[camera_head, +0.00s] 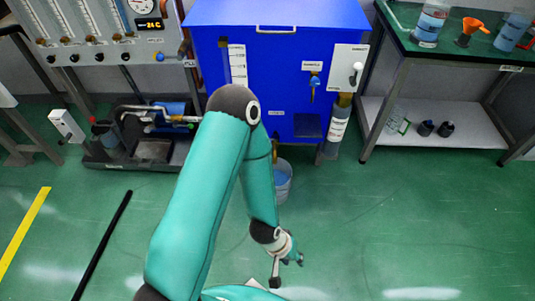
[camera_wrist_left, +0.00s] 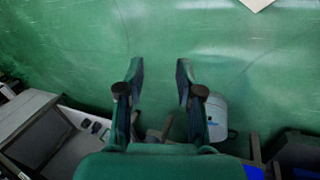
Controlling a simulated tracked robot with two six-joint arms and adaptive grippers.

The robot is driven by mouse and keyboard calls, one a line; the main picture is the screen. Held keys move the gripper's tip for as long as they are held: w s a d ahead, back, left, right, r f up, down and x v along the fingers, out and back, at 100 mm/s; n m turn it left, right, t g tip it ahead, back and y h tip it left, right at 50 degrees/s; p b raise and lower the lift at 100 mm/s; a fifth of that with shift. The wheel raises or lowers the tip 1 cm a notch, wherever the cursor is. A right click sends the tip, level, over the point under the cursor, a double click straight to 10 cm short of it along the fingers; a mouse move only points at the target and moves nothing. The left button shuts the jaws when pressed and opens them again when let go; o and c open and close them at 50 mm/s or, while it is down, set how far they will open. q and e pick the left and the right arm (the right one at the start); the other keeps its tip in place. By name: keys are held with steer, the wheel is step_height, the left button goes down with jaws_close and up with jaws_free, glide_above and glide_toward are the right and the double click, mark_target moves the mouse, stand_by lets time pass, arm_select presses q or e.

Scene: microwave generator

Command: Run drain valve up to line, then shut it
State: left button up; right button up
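A blue tank (camera_head: 280,70) stands against the wall in the head view. A brass-coloured fitting (camera_head: 275,152) shows low on its front, partly behind my left arm; I cannot tell its handle position. A grey bucket (camera_head: 283,182) with blue liquid stands below it, partly hidden by the arm. It also appears to show beside the right finger in the left wrist view (camera_wrist_left: 218,115). A white scale strip (camera_head: 238,65) is on the tank front. My left gripper (camera_head: 288,273) is open and empty over the floor, in front of the bucket. My right gripper is out of view.
A small blue-handled valve (camera_head: 313,86) and a white switch panel (camera_head: 348,70) are on the tank's right. A green-topped bench (camera_head: 465,55) stands right, a pump rig (camera_head: 150,130) left. The floor (camera_head: 430,220) at right is clear.

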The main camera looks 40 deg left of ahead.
arm_select(q)
steer(key=w+a+n+t+y+b, duration=0.4)
steer(key=w+a+n, duration=0.3)
steer(key=w, duration=0.5)
steer(key=w+a+n+t+y+b, duration=0.25)
steer(key=w+a+n+t, duration=0.35)
steer(key=w, duration=0.5)
steer(key=w+a+f+n+y+b, duration=0.25)
steer(key=a+f+n+b, duration=0.2)
steer(key=a+b, duration=0.4)
steer(key=w+a+f+n+y+b, duration=0.1)
steer(key=a+f+n+y+b, duration=0.35)
steer(key=a, duration=0.65)
steer(key=shift+w+a+f+m+t+h+b, duration=0.1)
steer(key=shift+w+a+f+m+b, duration=0.35)
steer(key=shift+w+a+b, duration=1.35)
steer(key=shift+w+a+f+m+t+h+b, duration=0.15)
steer(key=shift+w+a+f+b, duration=0.55)
steer(key=shift+w+a, duration=1.25)
steer(key=shift+w+a+f+m+t+h+b, duration=0.1)
steer(key=shift+w+a+f+m+b, duration=0.3)
steer(key=shift+w+a+b, duration=1.55)
steer(key=shift+w+d+p, duration=0.55)
steer(key=shift+w+d, duration=0.2)
steer(key=shift+d, duration=0.25)
jaws_close()
